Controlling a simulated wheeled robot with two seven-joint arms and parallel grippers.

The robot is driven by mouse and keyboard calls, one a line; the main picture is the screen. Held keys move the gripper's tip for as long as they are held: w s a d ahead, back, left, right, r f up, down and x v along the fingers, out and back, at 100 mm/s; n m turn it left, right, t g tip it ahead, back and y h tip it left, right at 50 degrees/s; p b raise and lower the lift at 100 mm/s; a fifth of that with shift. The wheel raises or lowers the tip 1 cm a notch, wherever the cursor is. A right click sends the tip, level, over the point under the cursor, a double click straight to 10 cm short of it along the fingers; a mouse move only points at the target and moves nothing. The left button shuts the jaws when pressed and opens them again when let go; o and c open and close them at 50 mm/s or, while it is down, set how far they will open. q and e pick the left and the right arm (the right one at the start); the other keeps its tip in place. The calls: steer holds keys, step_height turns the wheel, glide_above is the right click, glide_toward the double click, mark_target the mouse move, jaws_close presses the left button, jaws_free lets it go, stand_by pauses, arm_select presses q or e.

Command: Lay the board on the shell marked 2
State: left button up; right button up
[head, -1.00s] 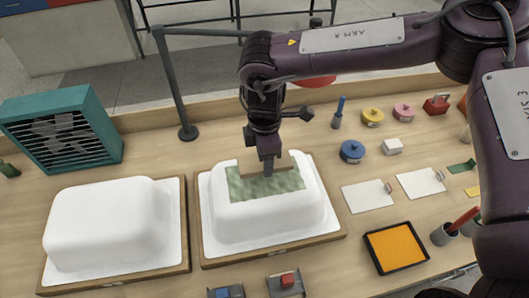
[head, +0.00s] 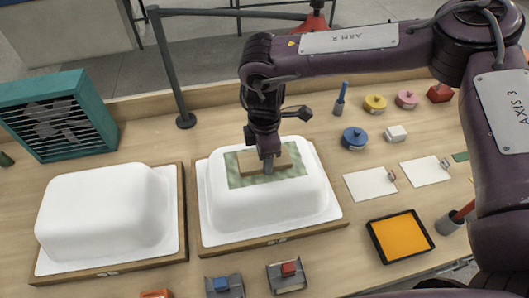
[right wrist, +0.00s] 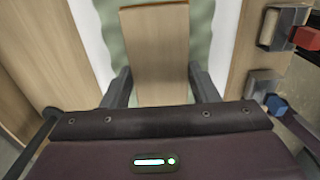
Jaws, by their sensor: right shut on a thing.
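The board (head: 284,160) is a small tan wooden piece. My right gripper (head: 268,171) is shut on it, pointing down over the right-hand white shell (head: 235,209). A mottled green patch (head: 236,176) lies on top of that shell, and the board is over its middle. I cannot tell whether the board touches it. In the right wrist view the board (right wrist: 155,45) is between the fingers of my right gripper (right wrist: 160,88), with the green patch behind it. A second white shell (head: 95,210) stands bare at the left. The marks on the shells' wooden bases are too small to read. My left gripper is out of view.
A teal louvred box (head: 58,115) stands at the back left. Right of the shells are white cards (head: 371,184), an orange tray (head: 400,237) and a blue round pot (head: 355,138). Red and blue clamp-like items (head: 288,275) lie along the front edge.

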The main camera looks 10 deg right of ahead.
steer(key=shift+s+f, duration=0.1)
steer(key=shift+f, duration=0.15)
stand_by(0.5)
steer(key=o, duration=1.6)
steer(key=shift+c, duration=0.2)
steer(key=shift+r, duration=0.2)
step_height(320, 180, up, 7)
steer(key=p, duration=0.5)
steer(key=shift+f+p, duration=0.1)
steer(key=shift+p, duration=0.2)
steer(key=shift+f, duration=0.1)
